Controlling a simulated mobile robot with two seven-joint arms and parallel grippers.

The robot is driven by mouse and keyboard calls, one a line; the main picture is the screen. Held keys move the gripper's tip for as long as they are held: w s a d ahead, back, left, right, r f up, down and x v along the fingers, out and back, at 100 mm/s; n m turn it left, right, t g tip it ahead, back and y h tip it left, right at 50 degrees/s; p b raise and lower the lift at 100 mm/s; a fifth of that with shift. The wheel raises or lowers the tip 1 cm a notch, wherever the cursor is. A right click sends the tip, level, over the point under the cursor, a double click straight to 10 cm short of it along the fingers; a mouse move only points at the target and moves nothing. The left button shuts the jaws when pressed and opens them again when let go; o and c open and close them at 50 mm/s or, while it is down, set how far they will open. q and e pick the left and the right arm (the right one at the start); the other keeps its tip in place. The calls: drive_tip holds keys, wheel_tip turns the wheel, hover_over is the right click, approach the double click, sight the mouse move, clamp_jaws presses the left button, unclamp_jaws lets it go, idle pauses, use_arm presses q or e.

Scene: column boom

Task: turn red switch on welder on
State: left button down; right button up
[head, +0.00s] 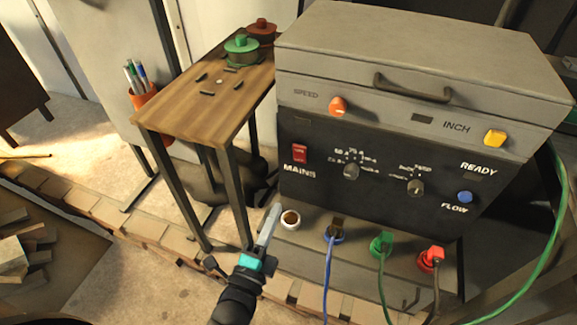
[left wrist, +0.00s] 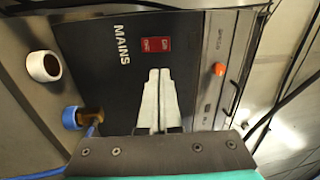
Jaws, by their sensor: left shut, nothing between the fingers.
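The welder (head: 390,165) is a dark-fronted box with a grey top on the right of the head view. Its red rocker switch (head: 300,153) sits upper left on the front panel, above the label MAINS. The switch also shows in the left wrist view (left wrist: 156,44), just beyond the fingertips; which side is pressed is too small to tell. My left gripper (head: 275,209) is shut and empty, below and left of the switch, apart from it. Its closed pale fingers (left wrist: 160,76) point toward the panel in the left wrist view. My right gripper is not in view.
An orange knob (head: 337,106), a yellow button (head: 495,137) and a blue button (head: 465,197) are on the welder. Cables plug in along its lower ledge, beside a white-rimmed socket (head: 290,220). A wooden table (head: 190,105) stands to the left.

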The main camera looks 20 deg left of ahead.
use_arm(q)
drive_tip(key=shift+a+r, duration=0.1)
drive_tip(key=shift+r, duration=0.3)
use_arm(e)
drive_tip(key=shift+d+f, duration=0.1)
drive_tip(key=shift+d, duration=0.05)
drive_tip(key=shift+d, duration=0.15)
use_arm(q)
drive_tip(key=b, duration=0.3)
approach(300, 150)
drive_tip(key=w, duration=0.5)
drive_tip(key=shift+w+r, duration=0.2)
drive_tip(key=shift+r, duration=0.05)
drive_tip(key=shift+w+r, duration=0.15)
drive_tip(key=shift+w, duration=0.55)
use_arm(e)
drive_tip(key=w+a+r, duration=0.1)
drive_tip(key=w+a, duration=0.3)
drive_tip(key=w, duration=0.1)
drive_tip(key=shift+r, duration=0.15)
